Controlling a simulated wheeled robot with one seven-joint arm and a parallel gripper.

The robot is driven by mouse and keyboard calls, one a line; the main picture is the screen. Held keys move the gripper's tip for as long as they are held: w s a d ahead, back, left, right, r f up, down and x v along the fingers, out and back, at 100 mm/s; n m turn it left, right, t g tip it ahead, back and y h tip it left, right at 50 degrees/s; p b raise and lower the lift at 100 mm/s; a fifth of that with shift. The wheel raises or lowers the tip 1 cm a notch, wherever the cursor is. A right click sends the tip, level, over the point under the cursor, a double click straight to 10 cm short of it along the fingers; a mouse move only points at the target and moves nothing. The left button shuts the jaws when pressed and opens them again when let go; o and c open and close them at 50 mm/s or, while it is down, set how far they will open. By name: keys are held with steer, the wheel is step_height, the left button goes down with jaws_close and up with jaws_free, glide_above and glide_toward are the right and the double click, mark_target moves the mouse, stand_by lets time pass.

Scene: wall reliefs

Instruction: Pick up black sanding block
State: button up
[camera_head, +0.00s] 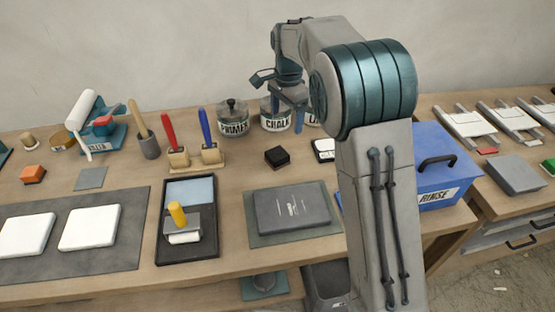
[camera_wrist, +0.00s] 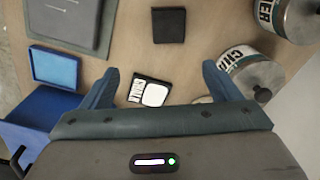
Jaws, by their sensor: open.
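The black sanding block (camera_head: 277,156) is a small dark block lying on the wooden workbench, in front of the lidded jars. In the wrist view the block (camera_wrist: 168,25) is at the top centre, beyond my fingertips and clear of them. My gripper (camera_wrist: 160,82) is open and empty, with a blue finger on each side. In the head view my gripper (camera_head: 292,121) hangs above the bench near the jars, up and to the right of the block. My arm covers part of the bench to the right.
The primer jar (camera_head: 233,120) and chalk jar (camera_head: 275,118) stand behind the block. A dark slab (camera_head: 292,207) lies in front, and a blue rinse box (camera_head: 440,165) stands right. The bench around the block is bare.

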mark_target(280, 152)
steer(key=shift+m, duration=0.3)
steer(key=f, duration=0.5)
steer(key=a+f+p, duration=0.1)
steer(key=f, duration=0.4)
steer(key=w+f, duration=0.1)
steer(key=f, duration=0.4)
steer(key=shift+w+a+f+p, duration=0.1)
steer(key=shift+a+f+p, duration=0.15)
steer(key=shift+p, duration=0.1)
steer(key=c, duration=1.2)
steer(key=shift+r, duration=0.1)
steer(key=shift+r, duration=0.1)
steer(key=r, duration=0.1)
steer(key=r+b, duration=0.1)
steer(key=r, duration=0.2)
steer(key=shift+d+r, duration=0.1)
steer(key=shift+d, duration=0.25)
steer(key=s+d+r+b, duration=0.2)
steer(key=d+r, duration=0.4)
steer(key=d, duration=0.4)
steer(key=shift+s+d+r, duration=0.3)
steer(key=shift+s, duration=0.1)
